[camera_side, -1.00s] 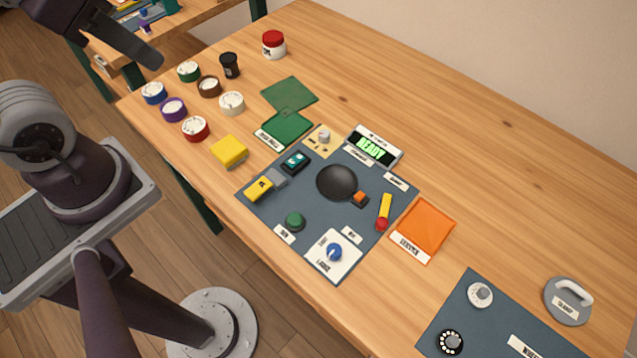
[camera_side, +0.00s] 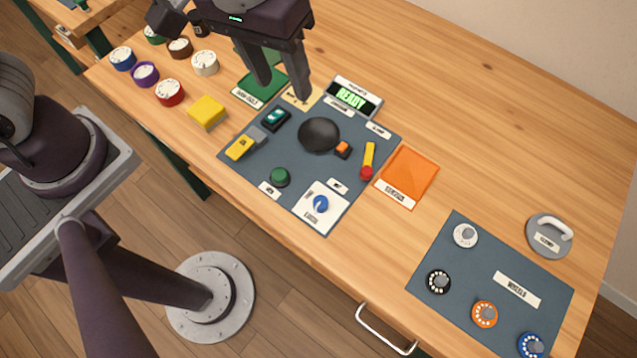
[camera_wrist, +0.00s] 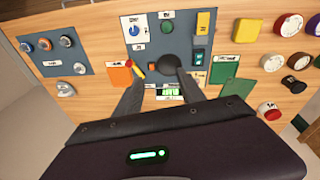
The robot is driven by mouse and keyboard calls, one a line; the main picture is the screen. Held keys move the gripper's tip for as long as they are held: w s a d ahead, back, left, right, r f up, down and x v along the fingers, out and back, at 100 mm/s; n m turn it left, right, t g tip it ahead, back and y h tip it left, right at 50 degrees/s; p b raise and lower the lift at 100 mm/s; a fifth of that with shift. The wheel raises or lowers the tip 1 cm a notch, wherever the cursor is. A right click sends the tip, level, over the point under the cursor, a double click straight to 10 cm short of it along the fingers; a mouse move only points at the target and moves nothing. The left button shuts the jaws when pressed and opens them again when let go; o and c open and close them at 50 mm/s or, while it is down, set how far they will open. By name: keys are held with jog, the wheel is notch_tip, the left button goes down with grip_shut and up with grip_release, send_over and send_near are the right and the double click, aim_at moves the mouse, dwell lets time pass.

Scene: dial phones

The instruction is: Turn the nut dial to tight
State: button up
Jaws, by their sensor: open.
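A small tan plate (camera_side: 297,97) sits at the back left corner of the grey-blue board, partly behind my gripper. Its knob is hidden in the side view. Elsewhere on the board, a blue dial (camera_side: 321,204) sits on a white plate (camera_side: 316,217) at the front corner; it also shows in the wrist view (camera_wrist: 134,31). I cannot read which dial is marked for the nut. My gripper (camera_side: 282,90) is open and empty, fingers pointing down, above the board's back edge. In the wrist view its fingers (camera_wrist: 156,79) are spread apart.
The board carries a black dome (camera_side: 319,135), a green button (camera_side: 280,177), a red-and-yellow lever (camera_side: 368,160) and a READY display (camera_side: 352,98). An orange tray (camera_side: 408,174) lies to the right. Several colored round dials stand at left near a yellow block (camera_side: 207,111).

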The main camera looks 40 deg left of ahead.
jog(key=n+g+y, duration=0.1)
jog(key=g, duration=0.1)
send_over(320, 203)
notch_tip(320, 203, down, 14)
notch_tip(320, 203, down, 7)
grip_shut()
